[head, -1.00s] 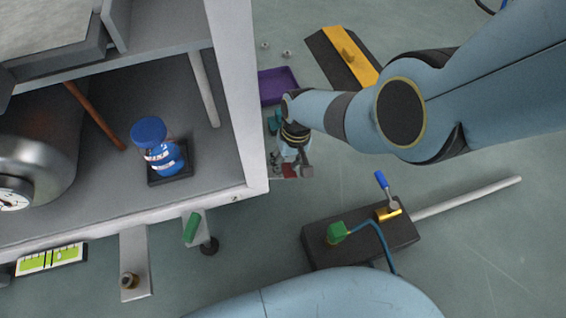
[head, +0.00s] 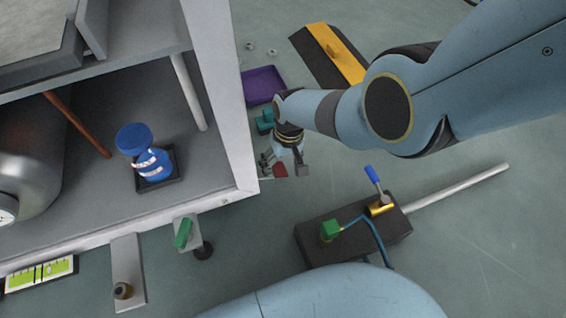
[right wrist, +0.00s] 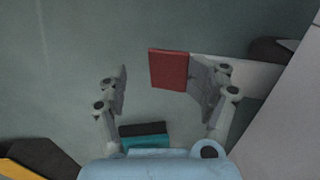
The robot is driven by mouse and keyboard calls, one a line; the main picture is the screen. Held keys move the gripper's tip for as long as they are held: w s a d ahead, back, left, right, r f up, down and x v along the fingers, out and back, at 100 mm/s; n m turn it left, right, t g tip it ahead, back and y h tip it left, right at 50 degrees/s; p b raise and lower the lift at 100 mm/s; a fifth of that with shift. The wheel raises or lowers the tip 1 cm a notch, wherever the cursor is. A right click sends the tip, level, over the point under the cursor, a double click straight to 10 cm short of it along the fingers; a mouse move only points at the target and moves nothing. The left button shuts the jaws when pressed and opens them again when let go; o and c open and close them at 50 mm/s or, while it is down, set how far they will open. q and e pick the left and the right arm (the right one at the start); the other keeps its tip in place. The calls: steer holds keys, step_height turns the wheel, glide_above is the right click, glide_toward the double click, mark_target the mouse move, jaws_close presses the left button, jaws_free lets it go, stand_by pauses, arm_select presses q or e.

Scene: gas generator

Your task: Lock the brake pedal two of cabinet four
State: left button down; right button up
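The brake pedal with a red pad (head: 280,170) is low at the right side of the cabinet (head: 225,95), partly hidden by my right gripper. In the right wrist view the red pad (right wrist: 168,70) is on a light grey arm (right wrist: 240,72) that runs toward the cabinet side. My right gripper (head: 285,163) is above the pedal, pointing down. In the wrist view its fingers (right wrist: 158,72) are spread, with the red pad in the gap in the picture, nearer the right finger. Contact cannot be told. My left gripper is not in view.
A teal and black block (right wrist: 145,136) lies near the gripper; a purple tray (head: 262,84) is behind. A black and yellow pedal plate (head: 335,55) is farther back. A black box with a blue lever (head: 350,232) stands at front right. Open floor lies to the right.

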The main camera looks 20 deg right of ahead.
steer(key=shift+s, duration=0.2)
steer(key=shift+w+r, duration=0.15)
steer(key=shift+r, duration=0.35)
step_height(320, 180, up, 11)
steer(key=d, duration=0.1)
steer(key=shift+d, duration=0.15)
steer(key=shift+f, duration=0.1)
